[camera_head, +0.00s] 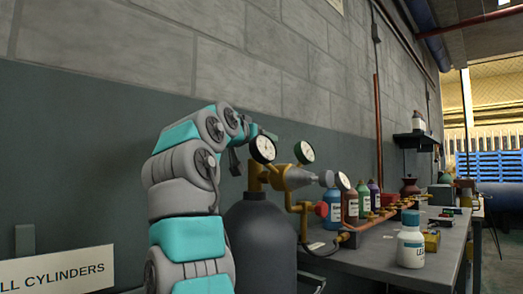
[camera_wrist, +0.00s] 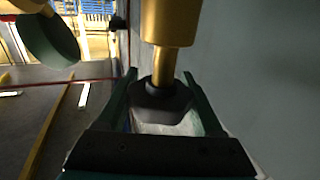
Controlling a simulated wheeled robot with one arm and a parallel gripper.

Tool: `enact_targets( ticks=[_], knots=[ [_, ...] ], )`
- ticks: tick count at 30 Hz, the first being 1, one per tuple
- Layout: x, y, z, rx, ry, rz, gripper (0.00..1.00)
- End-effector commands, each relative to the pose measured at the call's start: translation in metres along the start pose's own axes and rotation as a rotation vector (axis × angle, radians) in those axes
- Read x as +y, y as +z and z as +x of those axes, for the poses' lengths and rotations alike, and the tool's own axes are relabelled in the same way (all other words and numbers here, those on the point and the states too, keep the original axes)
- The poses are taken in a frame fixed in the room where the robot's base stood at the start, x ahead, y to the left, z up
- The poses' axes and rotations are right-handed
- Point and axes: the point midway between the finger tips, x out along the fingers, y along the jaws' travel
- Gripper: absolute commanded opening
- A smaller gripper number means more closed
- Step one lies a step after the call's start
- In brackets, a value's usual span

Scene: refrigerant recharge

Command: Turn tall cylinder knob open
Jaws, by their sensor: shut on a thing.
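The tall cylinder (camera_head: 262,245) is dark grey and stands upright beside the bench, with a brass valve (camera_head: 255,178) and round gauges (camera_head: 262,149) on top. In the wrist view its dark knob (camera_wrist: 162,98) sits at the end of a brass stem (camera_wrist: 166,25). My gripper (camera_wrist: 160,78) has its two green fingers on either side of the knob and is shut on it. In the head view my gripper (camera_head: 240,152) is at the top of the cylinder, left of the gauges; the knob cannot be made out there.
A workbench (camera_head: 375,257) at the right holds a white bottle (camera_head: 411,245), several coloured bottles and a copper pipe with brass fittings. A block wall (camera_head: 270,65) stands close behind the cylinder. A sign (camera_head: 55,270) is at lower left.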

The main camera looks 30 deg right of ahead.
Motion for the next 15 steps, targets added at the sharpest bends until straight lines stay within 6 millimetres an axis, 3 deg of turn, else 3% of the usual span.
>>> enact_targets(
  ticks=[13, 14, 15],
  knots=[
    [-0.0007, -0.0002, -0.0001, 0.0, -0.035, 0.001, 0.13],
    [-0.0006, -0.0001, 0.0, 0.0, -0.035, 0.001, 0.7],
    [-0.0006, -0.0001, -0.0001, 0.0, -0.035, 0.001, 0.74]
  ],
)
